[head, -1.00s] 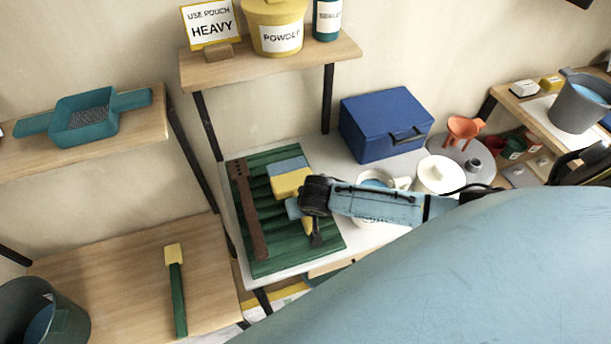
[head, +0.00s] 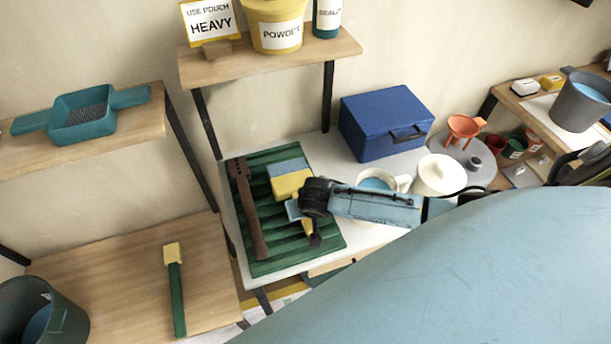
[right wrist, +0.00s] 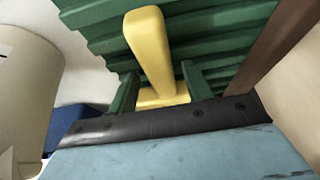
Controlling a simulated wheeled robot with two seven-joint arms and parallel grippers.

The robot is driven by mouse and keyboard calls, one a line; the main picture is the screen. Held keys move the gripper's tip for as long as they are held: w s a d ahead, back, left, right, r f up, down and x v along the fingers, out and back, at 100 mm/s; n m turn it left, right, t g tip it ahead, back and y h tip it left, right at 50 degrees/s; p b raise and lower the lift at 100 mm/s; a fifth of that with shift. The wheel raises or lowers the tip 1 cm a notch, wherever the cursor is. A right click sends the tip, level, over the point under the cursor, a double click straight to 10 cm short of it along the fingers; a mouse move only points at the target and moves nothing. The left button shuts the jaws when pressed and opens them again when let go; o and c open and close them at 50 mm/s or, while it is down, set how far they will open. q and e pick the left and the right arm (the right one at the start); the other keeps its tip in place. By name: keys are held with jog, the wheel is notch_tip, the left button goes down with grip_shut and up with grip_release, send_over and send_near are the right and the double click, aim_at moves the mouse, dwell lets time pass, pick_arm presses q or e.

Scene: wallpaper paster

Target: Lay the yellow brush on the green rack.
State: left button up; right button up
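The yellow brush (head: 290,186) has a yellow block with blue bristles and a yellow handle. It lies on the ridged green rack (head: 275,259). Its bristle end points to the back, and its handle is partly hidden by my right gripper (head: 306,223). In the right wrist view the yellow handle (right wrist: 150,50) passes between the two green fingers of my right gripper (right wrist: 159,70), with rack showing on both sides of it. The fingers look open around the brush. My left gripper is not in view.
A brown bar (head: 247,205) lies along the rack's left side. A green-handled tool (head: 177,300) lies on the lower left wooden table.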

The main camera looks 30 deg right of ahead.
jog(key=shift+o, duration=0.4)
jog(key=shift+s, duration=0.1)
jog(key=p+v, duration=0.2)
jog(key=v, duration=1.1)
jog(key=shift+r, duration=0.15)
dwell(0.9)
